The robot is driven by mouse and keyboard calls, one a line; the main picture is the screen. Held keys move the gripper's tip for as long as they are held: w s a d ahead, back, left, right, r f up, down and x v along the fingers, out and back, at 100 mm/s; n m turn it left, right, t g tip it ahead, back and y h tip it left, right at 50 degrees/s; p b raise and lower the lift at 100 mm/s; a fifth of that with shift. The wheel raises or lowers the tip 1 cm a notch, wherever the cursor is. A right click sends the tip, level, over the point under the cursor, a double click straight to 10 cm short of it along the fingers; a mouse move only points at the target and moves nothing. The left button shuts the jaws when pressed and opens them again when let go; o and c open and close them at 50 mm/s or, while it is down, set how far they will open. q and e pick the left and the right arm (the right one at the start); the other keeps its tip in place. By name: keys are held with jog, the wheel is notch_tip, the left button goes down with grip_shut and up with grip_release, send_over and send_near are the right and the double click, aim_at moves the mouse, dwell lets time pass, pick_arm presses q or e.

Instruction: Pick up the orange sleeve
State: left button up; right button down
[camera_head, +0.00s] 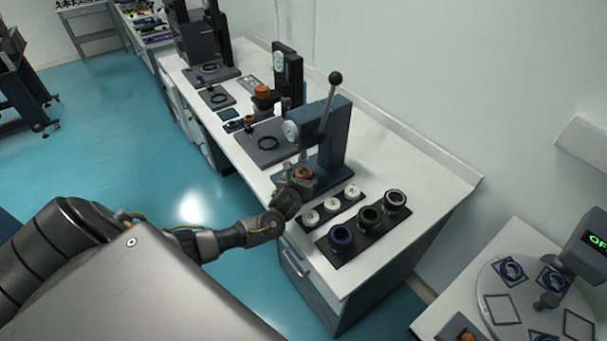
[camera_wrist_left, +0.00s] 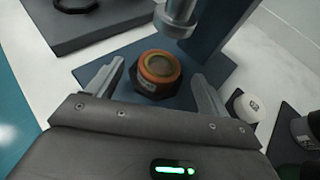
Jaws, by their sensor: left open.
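The orange sleeve (camera_wrist_left: 160,65) shows in the left wrist view as a ring seated on a dark, faceted holder (camera_wrist_left: 152,88) on the blue base of a press. A small bit of orange at the press foot also shows in the head view (camera_head: 303,173), partly hidden by my gripper. My left gripper (camera_wrist_left: 158,72) is open, with one finger on each side of the sleeve and a gap to each. In the head view my left gripper (camera_head: 300,180) is at the press base. My right gripper is not in view.
The blue lever press (camera_head: 335,135) stands over the sleeve, its ram (camera_wrist_left: 178,15) close above and behind. Numbered white caps (camera_head: 332,204) and dark ring-shaped parts (camera_head: 370,215) sit on black trays to the right. Another orange-topped part (camera_head: 262,90) stands farther back.

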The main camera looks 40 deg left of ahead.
aim_at(304, 175)
pick_arm(q)
jog(key=shift+x, duration=1.4)
jog(key=c, duration=1.2)
